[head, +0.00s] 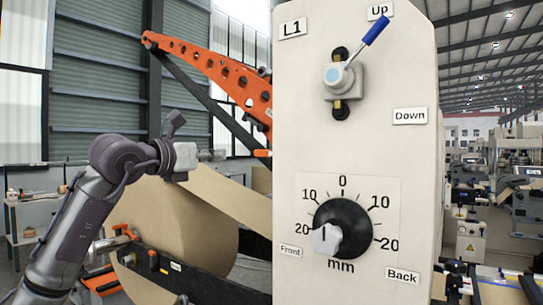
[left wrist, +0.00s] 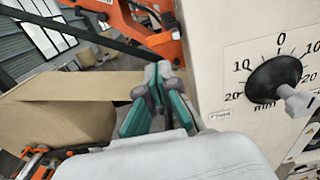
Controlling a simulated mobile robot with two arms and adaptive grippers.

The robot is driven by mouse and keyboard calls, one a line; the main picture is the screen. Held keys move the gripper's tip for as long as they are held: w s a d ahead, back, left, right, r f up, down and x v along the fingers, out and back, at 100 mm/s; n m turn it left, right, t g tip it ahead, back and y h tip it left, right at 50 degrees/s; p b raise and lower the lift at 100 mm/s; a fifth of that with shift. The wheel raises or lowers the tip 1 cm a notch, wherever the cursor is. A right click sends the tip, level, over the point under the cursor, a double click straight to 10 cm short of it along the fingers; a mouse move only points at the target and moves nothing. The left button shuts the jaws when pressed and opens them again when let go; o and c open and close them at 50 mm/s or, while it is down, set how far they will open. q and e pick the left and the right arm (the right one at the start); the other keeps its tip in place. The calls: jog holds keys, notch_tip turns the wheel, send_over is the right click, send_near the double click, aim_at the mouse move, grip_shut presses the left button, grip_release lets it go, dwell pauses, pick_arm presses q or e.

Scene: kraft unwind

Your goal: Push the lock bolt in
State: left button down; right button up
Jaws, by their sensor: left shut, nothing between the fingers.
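A pale grey bolt (head: 326,239) stands on the lower left of a black round dial (head: 345,217) on the cream panel; it looks like the lock bolt. In the left wrist view the bolt (left wrist: 298,101) sticks out from the dial (left wrist: 272,77) at the right edge. My left gripper (head: 208,155) is left of the panel in the head view, apart from the bolt. In the left wrist view my left gripper (left wrist: 158,72), with teal pads, is shut and empty, left of the dial. My right gripper is not in view.
A blue-handled lever (head: 350,66) sits above the dial on the panel (head: 300,120). An orange arm (head: 215,68) slants behind my left gripper. A large kraft paper roll (head: 180,220) lies below it. Open space lies between gripper and panel.

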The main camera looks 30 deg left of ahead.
pick_arm(q)
jog(key=p, duration=0.7)
send_near(260, 153)
jog(key=w, duration=0.4)
jog(key=w+d, duration=0.1)
jog(key=w, duration=0.1)
jog(key=shift+w+r, duration=0.1)
jog(key=shift+w, duration=0.65)
jog(key=shift+f, duration=0.2)
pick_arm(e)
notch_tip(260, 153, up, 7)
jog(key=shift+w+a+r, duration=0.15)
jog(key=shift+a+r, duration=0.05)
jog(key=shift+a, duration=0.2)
pick_arm(q)
jog(key=shift+r, duration=0.1)
